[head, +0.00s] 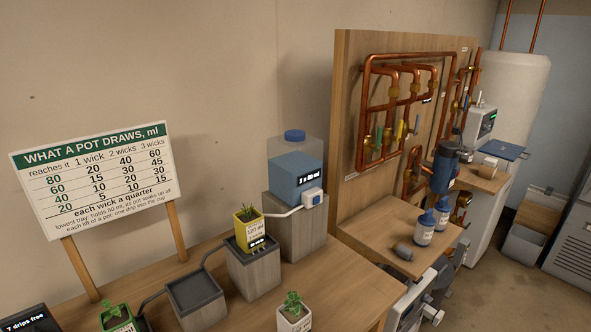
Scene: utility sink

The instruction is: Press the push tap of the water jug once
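The water jug (294,177) stands upright on a tall grey wooden block (296,232) at the back of the bench. It is clear, with blue water in its lower part and a blue cap (294,135). A white push tap (312,197) with a blue face sits low on its front right. A white spout or tube runs from the tap left toward a yellow pot (247,232). Grey and white parts at the bottom edge look like my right gripper or wrist (410,305); the fingers cannot be made out. Nothing visible touches the tap. My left gripper is not in view.
A white pot (294,316) and a green pot (118,320) are nearer. A copper-pipe board (347,100) rises right of the jug. A sign (95,180) stands left.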

